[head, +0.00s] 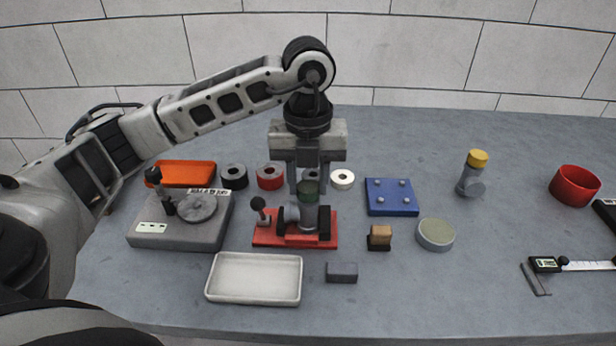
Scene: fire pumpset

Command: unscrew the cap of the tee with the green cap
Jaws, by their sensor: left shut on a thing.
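The tee with the green cap (308,187) stands upright in a red vise (270,239) in the middle of the table. Its grey body (306,217) sits between the dark vise jaws. My left gripper (308,184) points straight down over it, with its fingers shut on the green cap. The fingers partly hide the cap, and I cannot see the thread. Another tee, with a yellow cap (478,158), stands apart at the right. My right gripper is not in view.
Left of the vise are a grey device with a round disc (150,232) and an orange tray (180,172). A white tray (254,296) lies in front. A blue plate (391,209), round tin (436,235) and red bowl (575,183) stand right. Bare table surrounds the yellow-capped tee.

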